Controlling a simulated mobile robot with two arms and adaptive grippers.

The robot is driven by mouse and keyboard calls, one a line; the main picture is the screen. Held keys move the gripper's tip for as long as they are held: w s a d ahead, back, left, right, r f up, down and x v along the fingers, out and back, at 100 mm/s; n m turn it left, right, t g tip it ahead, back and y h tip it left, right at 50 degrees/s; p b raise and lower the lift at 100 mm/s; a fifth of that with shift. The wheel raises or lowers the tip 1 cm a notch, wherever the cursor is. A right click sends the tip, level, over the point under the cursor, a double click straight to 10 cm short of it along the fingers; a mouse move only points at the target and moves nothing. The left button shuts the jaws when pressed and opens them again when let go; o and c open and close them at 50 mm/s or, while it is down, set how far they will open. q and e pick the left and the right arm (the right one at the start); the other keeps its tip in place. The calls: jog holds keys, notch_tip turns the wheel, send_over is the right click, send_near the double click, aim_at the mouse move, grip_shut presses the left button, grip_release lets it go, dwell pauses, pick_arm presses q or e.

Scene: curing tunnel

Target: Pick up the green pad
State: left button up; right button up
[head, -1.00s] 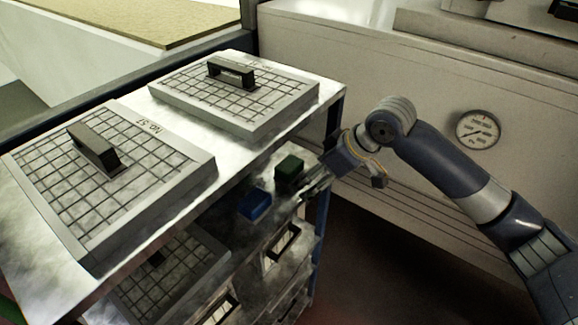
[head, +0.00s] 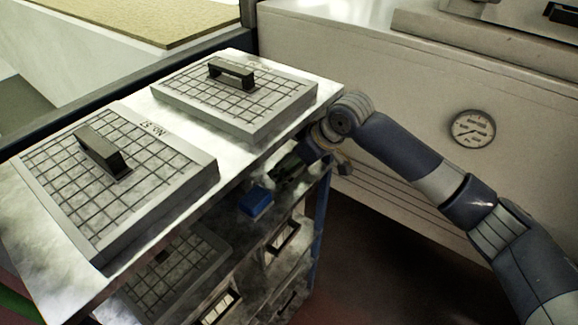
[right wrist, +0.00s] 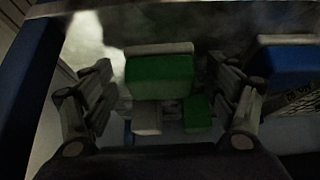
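The green pad (right wrist: 160,76) sits in the middle of the right wrist view, between the two fingers of my right gripper (right wrist: 162,98). The fingers are open, one on each side, with a small dark gap to the pad on each side. A smaller green patch shows just below it; I cannot tell whether it is part of the same pad. In the head view my right gripper (head: 284,176) reaches under the top shelf's edge, and the green pad is hidden or too dark to make out there. My left gripper is in neither view.
A blue pad (head: 256,202) lies close by on the lower shelf; it also shows in the right wrist view (right wrist: 288,66). Two gridded plates with dark handles, one left (head: 70,205) and one behind (head: 190,98), occupy the rack's top shelf (head: 232,150), close above my right gripper.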

jog(key=c, duration=1)
jog(key=shift+o, duration=0.2)
jog(key=shift+r+b, duration=0.25)
jog(key=shift+b, duration=0.3)
jog(key=s+d+b, duration=0.4)
jog(key=s+d, duration=0.6)
jog(key=d, duration=0.4)
jog(key=shift+s+d, duration=0.25)
jog(key=shift+s, duration=0.05)
jog(key=shift+r, duration=0.1)
